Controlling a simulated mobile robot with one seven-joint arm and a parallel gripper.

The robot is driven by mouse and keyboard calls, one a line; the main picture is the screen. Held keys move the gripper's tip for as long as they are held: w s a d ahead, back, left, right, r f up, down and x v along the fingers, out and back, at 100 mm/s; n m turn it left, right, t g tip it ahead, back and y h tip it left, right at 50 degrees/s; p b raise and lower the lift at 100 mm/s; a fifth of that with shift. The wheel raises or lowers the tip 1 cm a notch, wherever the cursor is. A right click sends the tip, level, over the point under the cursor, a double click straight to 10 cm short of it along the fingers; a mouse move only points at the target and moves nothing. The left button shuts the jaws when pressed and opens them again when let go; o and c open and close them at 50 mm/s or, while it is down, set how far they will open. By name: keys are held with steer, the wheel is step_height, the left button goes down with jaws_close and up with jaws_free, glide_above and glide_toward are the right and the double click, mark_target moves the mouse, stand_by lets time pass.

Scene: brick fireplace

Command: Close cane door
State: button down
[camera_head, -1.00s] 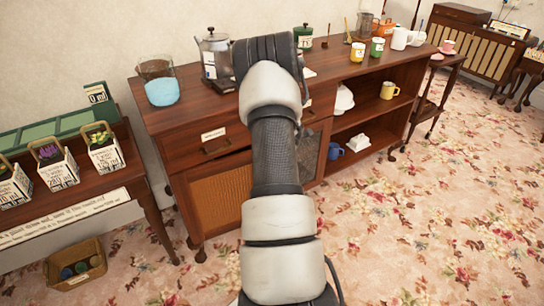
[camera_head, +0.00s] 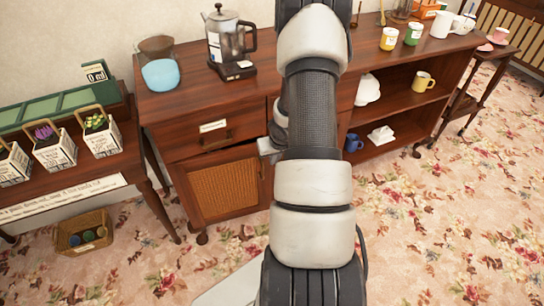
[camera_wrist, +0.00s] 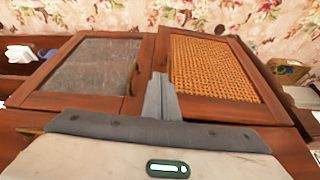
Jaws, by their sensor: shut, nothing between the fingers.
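The cane door (camera_head: 222,190) is the lower left door of the dark wooden cabinet, below a labelled drawer. A dark gap shows along its top, but I cannot tell for sure how far it stands ajar. The wrist view shows its woven panel (camera_wrist: 212,68) on the right, beside a second door with a grey mesh-like panel (camera_wrist: 90,66) on the left. My gripper (camera_wrist: 160,97) is shut and empty at the seam between the two doors, close to the cane door's inner edge; contact is unclear. In the head view my arm hides the second door and most of the gripper.
Open shelves at right hold a yellow mug (camera_head: 423,81). A plant table (camera_head: 105,165) and a basket (camera_head: 82,232) are at left. Flowered carpet in front is clear.

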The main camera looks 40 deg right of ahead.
steer(key=shift+w+d+f+b, duration=0.4)
steer(key=shift+w+f, duration=0.8)
steer(key=shift+f, duration=0.35)
steer(key=shift+w+d+f+b, duration=0.25)
steer(key=shift+w+d+f, duration=0.2)
steer(key=shift+w+f, duration=0.9)
steer(key=shift+w+d+f+b, duration=0.4)
steer(key=shift+w+f, duration=0.65)
steer(key=shift+f, duration=0.65)
